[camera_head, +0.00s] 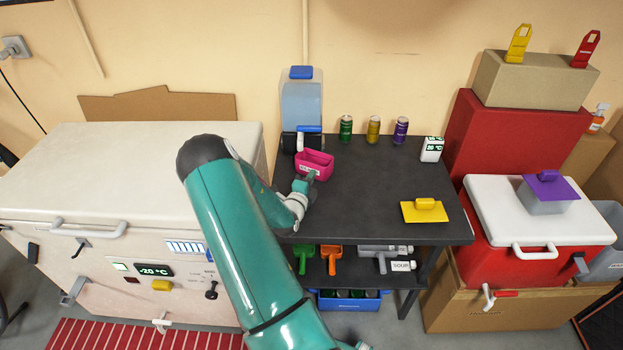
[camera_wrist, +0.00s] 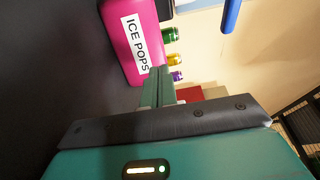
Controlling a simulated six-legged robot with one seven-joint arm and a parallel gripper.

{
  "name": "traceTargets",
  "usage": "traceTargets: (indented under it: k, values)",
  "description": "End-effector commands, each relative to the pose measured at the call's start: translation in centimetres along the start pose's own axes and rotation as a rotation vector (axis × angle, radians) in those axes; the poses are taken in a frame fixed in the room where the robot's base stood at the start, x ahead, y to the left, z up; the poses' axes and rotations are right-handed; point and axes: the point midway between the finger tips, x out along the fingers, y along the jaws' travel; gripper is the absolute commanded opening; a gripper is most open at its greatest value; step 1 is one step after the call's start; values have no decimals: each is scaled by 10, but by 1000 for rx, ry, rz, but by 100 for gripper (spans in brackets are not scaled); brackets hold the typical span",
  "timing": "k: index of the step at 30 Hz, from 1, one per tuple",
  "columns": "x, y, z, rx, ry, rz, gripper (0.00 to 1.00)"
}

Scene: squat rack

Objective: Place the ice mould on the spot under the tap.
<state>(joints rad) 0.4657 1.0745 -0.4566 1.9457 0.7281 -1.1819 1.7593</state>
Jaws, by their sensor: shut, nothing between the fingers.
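The pink ice mould (camera_head: 315,166) stands on the dark table (camera_head: 370,190), just in front of the water dispenser (camera_head: 302,103). In the wrist view its side (camera_wrist: 128,38) carries a white "ICE POPS" label. The dispenser has a blue lid and a clear tank; its tap area is close behind the mould, and I cannot tell whether the mould is exactly beneath the tap. My gripper (camera_head: 306,182) is at the near side of the mould. Its fingers (camera_wrist: 158,78) are shut and empty, with the tips close to the mould; contact is unclear.
Green, gold and purple cans (camera_head: 373,129) stand at the table's back. A white freezer (camera_head: 120,160) stands left, a red cooler (camera_head: 535,215) right. The table's middle is clear.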

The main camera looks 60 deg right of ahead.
Motion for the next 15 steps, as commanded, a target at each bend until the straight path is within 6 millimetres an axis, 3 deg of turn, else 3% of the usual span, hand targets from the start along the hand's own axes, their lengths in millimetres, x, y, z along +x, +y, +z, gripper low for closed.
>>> traceTargets:
  k: [2, 15]
  values:
    - [0, 1, 2, 0, -1, 1, 0]
    - [-81, 1, 6, 0, -3, 3, 0]
